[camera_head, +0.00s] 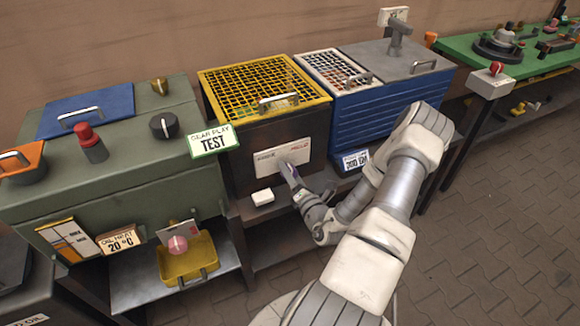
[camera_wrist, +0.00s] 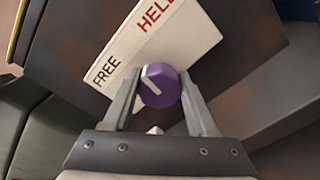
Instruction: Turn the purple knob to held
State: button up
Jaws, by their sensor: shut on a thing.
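The purple knob (camera_wrist: 164,88) sits in front of a white label plate (camera_wrist: 180,35) on a dark brown box face. The plate reads FREE at its left end and a red word starting HEL at its right end, cut off by the frame. The knob's white pointer line slants up and left in the wrist view, towards the FREE side. My gripper (camera_wrist: 159,92) is shut on the knob, one finger on each side. In the head view my gripper (camera_head: 289,168) reaches the plate (camera_head: 282,158) from the right and mostly hides the knob.
The plate is on the front of a bin with a yellow mesh lid (camera_head: 225,84). A small white block (camera_head: 263,197) lies below it. A blue ribbed bin (camera_head: 375,110) stands to the right and a green cabinet (camera_head: 120,150) to the left.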

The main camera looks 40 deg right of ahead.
jog(key=m+p, duration=0.2)
jog(key=m, duration=0.1)
jog(key=shift+r+m, duration=0.1)
jog(key=shift+m, duration=0.2)
jog(key=shift+m+p, duration=0.75)
jog(key=shift+m, duration=0.75)
jog(key=o, duration=1.4)
jog(key=shift+c, duration=0.2)
jog(key=shift+f, duration=0.2)
jog(key=shift+s, duration=0.1)
